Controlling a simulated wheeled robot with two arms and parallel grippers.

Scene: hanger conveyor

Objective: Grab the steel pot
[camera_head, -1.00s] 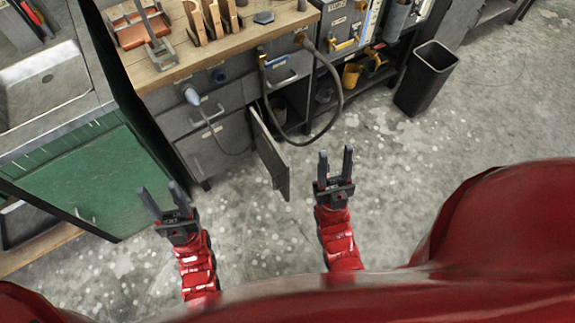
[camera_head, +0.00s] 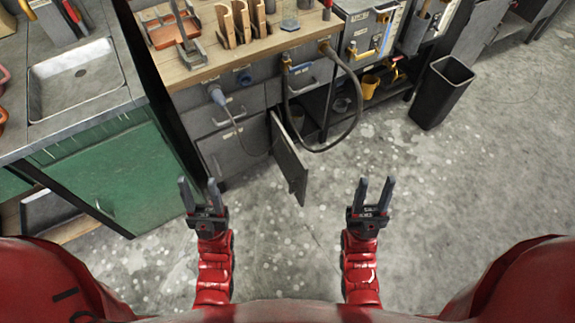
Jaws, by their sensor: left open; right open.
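I cannot make out a steel pot for certain. A small grey round item (camera_head: 342,104) sits on the dark lower shelf under the bench, too small to identify. My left gripper (camera_head: 201,186) is open and empty, held above the floor in front of the grey cabinet. My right gripper (camera_head: 374,187) is open and empty above the bare floor, to the right of the open cabinet door (camera_head: 290,160). Neither gripper touches anything. The inside of the cabinet behind the door is mostly hidden.
A wooden-topped workbench (camera_head: 240,52) with tools stands ahead, with a looping dark hose (camera_head: 357,113) at its front. A green cabinet (camera_head: 115,175) with a sink (camera_head: 78,86) is at left. A yellow cup (camera_head: 370,84) and black bin (camera_head: 441,92) stand right.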

